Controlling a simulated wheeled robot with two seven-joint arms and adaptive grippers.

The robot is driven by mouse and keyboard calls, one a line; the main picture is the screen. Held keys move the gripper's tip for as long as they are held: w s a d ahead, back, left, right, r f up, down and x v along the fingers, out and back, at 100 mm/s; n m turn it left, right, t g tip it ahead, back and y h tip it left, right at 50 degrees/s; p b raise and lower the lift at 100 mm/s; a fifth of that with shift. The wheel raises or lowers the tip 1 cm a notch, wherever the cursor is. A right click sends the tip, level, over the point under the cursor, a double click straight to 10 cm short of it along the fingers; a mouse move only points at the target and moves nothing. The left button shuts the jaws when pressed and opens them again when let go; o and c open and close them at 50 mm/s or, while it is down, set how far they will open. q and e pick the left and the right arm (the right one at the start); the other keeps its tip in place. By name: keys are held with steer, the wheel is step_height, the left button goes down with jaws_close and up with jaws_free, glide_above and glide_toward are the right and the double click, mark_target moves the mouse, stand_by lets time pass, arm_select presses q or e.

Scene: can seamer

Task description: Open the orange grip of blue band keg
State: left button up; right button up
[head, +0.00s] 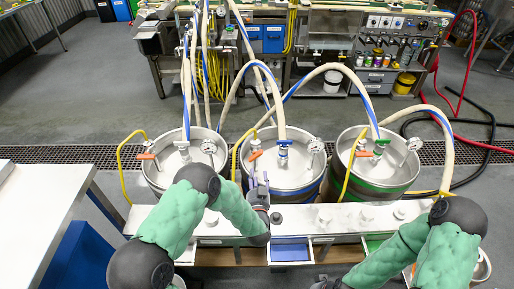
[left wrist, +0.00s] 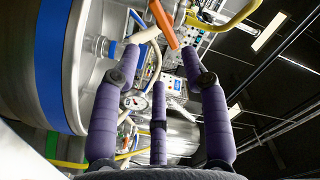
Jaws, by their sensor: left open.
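The blue band keg (head: 311,193) is the middle one of three steel kegs in the head view. Its blue band (left wrist: 58,50) fills the left side of the left wrist view. Its orange grip (head: 256,154) sits at the left of the keg top, at the end of a yellow hose. In the left wrist view the orange grip (left wrist: 163,24) is just past the fingertips and between them, with no contact visible. My left gripper (head: 259,182) is open and empty at the near left rim of this keg; its purple fingers (left wrist: 160,55) are spread. My right gripper is out of view.
Another keg (head: 150,176) with an orange grip stands left, and a green band keg (head: 379,190) stands right. Pale hoses arch over the kegs. A white ledge (head: 340,222) runs in front. A white table (head: 35,215) is at the left.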

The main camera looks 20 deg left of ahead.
mark_target(257, 156)
arm_select(q)
steer(key=b+x, duration=0.3)
steer(key=x, duration=0.7)
steer(key=shift+r, duration=0.15)
steer(key=shift+w+a, duration=0.15)
steer(key=shift+w, duration=0.35)
steer(key=shift+r, duration=0.1)
jaws_close()
